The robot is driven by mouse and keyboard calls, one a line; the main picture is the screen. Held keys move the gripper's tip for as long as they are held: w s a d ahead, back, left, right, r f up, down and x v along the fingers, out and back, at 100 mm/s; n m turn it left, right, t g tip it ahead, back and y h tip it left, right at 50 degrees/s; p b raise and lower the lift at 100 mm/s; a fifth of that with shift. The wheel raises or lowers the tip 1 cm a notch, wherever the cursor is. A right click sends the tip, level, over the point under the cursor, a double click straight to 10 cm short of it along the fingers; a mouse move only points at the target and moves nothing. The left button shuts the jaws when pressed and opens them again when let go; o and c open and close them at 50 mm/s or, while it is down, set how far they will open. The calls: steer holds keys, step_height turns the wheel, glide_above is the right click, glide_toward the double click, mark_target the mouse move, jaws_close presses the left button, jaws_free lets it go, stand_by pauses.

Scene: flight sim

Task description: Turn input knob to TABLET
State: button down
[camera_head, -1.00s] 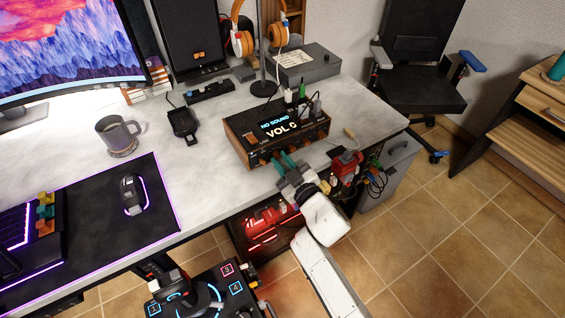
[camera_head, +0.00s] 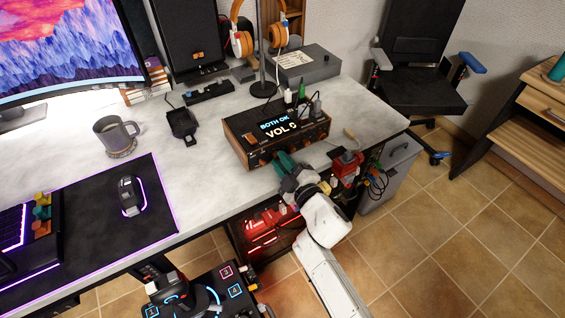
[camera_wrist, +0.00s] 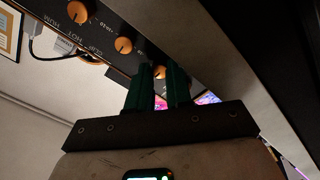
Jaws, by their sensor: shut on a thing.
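A wood-sided audio box (camera_head: 238,142) stands near the desk's front right edge. Its screen (camera_head: 279,127) reads "BOTH OK" and "VOL 0". My gripper (camera_head: 283,159) is at its front panel. In the wrist view, its two green fingers (camera_wrist: 160,73) are shut on an orange knob (camera_wrist: 159,70), one finger on each side. The fingers hide much of this knob and its markings. Two more orange knobs, one in the middle (camera_wrist: 122,45) and one at the upper left (camera_wrist: 79,11), sit along the same black panel. I cannot read a TABLET label.
Plugs and cables (camera_head: 302,103) rise behind the box. A red device (camera_head: 346,166) hangs under the desk edge right of my gripper. A mug (camera_head: 112,134), a mouse (camera_head: 131,196) and a headphone stand (camera_head: 262,60) are on the desk. Bare desktop (camera_head: 205,180) lies left of the box.

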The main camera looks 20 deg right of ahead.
steer(key=c, duration=1)
jaws_free()
steer(key=shift+c, duration=0.2)
steer(key=s+d+p, duration=0.2)
steer(key=s, duration=0.8)
steer(key=shift+s, duration=0.3)
